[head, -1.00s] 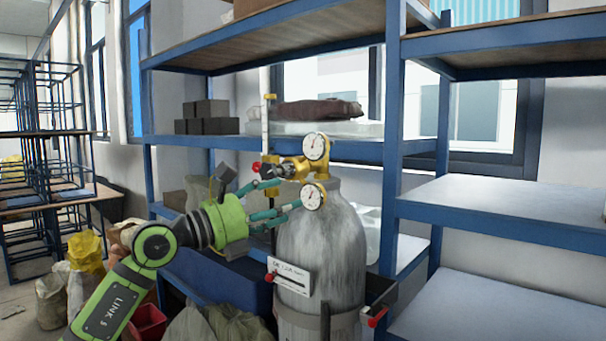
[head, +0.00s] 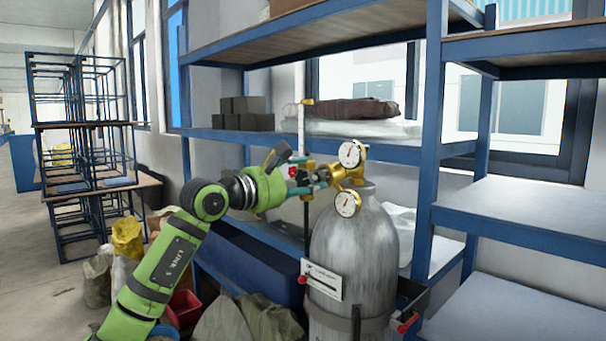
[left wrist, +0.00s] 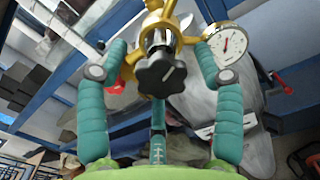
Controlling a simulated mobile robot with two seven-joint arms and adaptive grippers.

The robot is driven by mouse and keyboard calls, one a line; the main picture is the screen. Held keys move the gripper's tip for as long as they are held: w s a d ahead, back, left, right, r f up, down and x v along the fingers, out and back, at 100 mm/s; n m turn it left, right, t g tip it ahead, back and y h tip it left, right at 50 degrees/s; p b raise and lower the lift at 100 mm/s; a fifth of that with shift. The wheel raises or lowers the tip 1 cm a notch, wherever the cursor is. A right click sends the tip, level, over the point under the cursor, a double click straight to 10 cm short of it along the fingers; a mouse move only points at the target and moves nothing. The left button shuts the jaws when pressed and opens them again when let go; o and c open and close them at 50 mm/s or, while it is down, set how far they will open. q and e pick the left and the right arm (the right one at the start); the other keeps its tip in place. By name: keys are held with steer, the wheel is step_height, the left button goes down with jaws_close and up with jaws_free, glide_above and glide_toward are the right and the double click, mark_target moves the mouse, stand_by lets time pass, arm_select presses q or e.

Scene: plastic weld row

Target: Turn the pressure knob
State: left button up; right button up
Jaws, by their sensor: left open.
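The pressure knob (left wrist: 160,74) is black and lobed with a pale mark. It sits on the front of a brass regulator (head: 325,172), which shows at the top of the left wrist view (left wrist: 158,22). The regulator is on a grey gas cylinder (head: 352,242). Two white dial gauges show in the head view, an upper one (head: 350,154) and a lower one (head: 347,204). My left gripper (head: 308,176) is open at the regulator. In the left wrist view its teal fingers (left wrist: 160,58) stand on either side of the knob, apart from it. In the head view the fingers mostly hide the knob.
A blue shelf (head: 432,150) stands behind the cylinder, with dark blocks (head: 248,121) on it. A white tag (head: 321,281) hangs on the cylinder. Sacks (head: 127,238) lie on the floor at left.

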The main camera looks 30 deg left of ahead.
arm_select(q)
steer(key=shift+d, duration=0.15)
steer(key=shift+c, duration=1.2)
steer(key=c, duration=0.9)
steer(key=shift+m+b, duration=0.45)
steer(key=shift+m, duration=0.65)
steer(key=m, duration=0.2)
steer(key=shift+m, duration=0.4)
steer(key=o, duration=1.1)
steer(key=shift+o, duration=0.2)
